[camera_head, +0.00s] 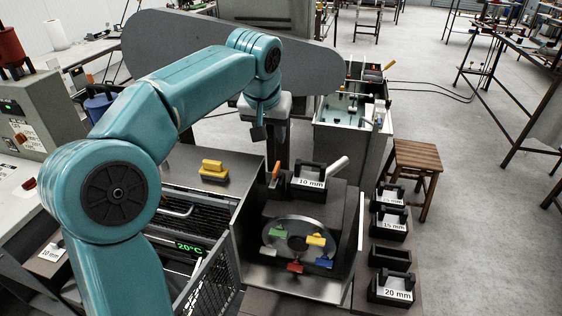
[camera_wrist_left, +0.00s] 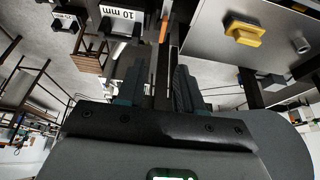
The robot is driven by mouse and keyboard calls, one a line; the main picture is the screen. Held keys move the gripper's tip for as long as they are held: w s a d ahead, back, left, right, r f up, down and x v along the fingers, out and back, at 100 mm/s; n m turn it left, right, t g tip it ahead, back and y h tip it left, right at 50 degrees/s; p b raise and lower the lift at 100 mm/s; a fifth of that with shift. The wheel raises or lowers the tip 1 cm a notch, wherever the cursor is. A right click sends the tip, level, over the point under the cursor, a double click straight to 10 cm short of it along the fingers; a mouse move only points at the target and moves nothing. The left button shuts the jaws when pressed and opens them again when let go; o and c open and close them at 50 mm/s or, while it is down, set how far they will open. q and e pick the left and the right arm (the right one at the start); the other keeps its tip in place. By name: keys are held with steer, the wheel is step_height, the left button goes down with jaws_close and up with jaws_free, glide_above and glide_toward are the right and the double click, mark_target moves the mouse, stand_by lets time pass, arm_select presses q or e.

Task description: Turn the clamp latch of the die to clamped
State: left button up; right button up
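The black die block labelled 10 mm (camera_head: 308,184) sits on the dark machine housing, upper middle of the machine. An orange upright handle (camera_head: 275,170) stands just left of it, and a pale lever (camera_head: 338,163) slants up at its right. I cannot tell which is the clamp latch. In the left wrist view the 10 mm label (camera_wrist_left: 117,13) and the orange handle (camera_wrist_left: 163,30) show near the top edge. My left gripper (camera_head: 260,132) hangs above and behind the die, apart from it. Its fingers (camera_wrist_left: 157,90) are apart with nothing between them. My right gripper is not in view.
A round plate (camera_head: 283,254) with coloured tabs is in front of the die. Several black labelled boxes (camera_head: 391,288) line the right side. A yellow block (camera_head: 213,170) lies on the metal top at left. A wooden stool (camera_head: 417,160) stands at right. A mesh guard (camera_head: 212,283) is front left.

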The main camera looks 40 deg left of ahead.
mark_target(276, 167)
arm_select(q)
steer(key=x, duration=0.4)
steer(key=p+x, duration=0.1)
steer(key=x, duration=0.8)
steer(key=shift+s+a+f+p, duration=0.25)
steer(key=shift+a+f+p, duration=0.05)
steer(key=shift+a+f, duration=0.15)
steer(key=shift+w+d+f, duration=0.2)
steer(key=shift+w+f, duration=0.1)
steer(key=shift+f, duration=0.05)
steer(key=shift+s+a, duration=0.1)
steer(key=shift+a, duration=0.05)
steer(key=shift+c, duration=1)
jaws_close()
